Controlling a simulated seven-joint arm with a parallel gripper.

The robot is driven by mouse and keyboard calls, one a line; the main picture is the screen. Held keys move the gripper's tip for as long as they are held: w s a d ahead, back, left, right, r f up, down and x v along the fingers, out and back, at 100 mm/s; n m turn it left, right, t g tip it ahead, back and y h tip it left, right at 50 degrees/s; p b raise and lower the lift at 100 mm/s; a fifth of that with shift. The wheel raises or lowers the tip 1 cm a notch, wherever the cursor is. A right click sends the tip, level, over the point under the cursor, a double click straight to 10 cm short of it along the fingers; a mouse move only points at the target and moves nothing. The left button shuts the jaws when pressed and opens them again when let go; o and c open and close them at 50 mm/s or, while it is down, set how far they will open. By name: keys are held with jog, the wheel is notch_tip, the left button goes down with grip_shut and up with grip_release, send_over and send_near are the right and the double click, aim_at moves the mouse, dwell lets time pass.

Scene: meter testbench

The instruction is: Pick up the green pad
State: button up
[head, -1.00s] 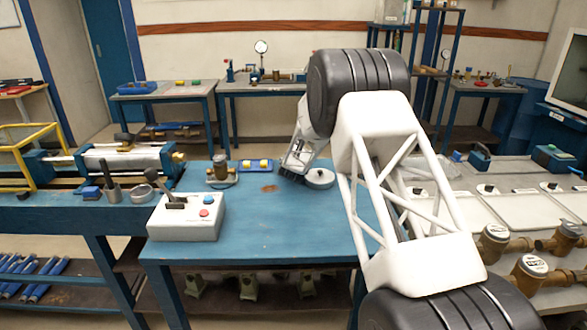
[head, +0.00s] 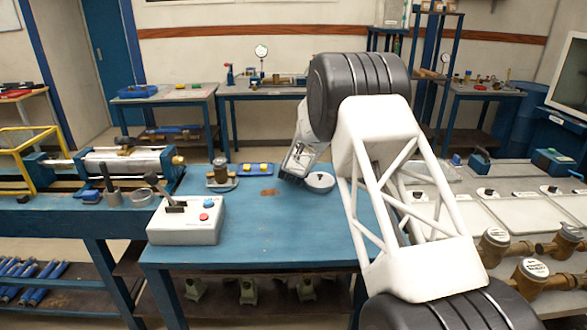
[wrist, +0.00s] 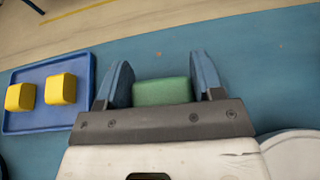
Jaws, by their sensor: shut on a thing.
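The green pad (wrist: 162,92) is a small block with rounded edges. In the wrist view it sits between the two blue fingers of my gripper (wrist: 164,80), which is shut on it. In the head view my gripper (head: 288,177) is over the blue table, between the blue tray and a round white-topped disc. The pad cannot be made out in the head view. I cannot tell whether the pad is clear of the table top.
The blue tray (wrist: 62,120) holds two yellow blocks (wrist: 60,89), left of my gripper. The white disc (head: 320,182) is close on its right. A grey control box (head: 188,220) with a lever stands at the table's front left. The table's front middle (head: 270,235) is clear.

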jog(key=shift+r, duration=0.6)
notch_tip(320, 180, up, 2)
jog(key=shift+r, duration=0.15)
jog(key=s, duration=0.5)
jog(key=s+d, duration=0.1)
jog(key=s, duration=0.4)
jog(key=s+d+r, duration=0.1)
jog(key=s, duration=0.5)
jog(key=shift+r, duration=0.1)
jog(key=w+a+r, duration=0.2)
jog(key=a+r, duration=0.1)
jog(key=a, duration=0.3)
jog(key=shift+w+a, duration=0.25)
jog(key=shift+a, duration=0.15)
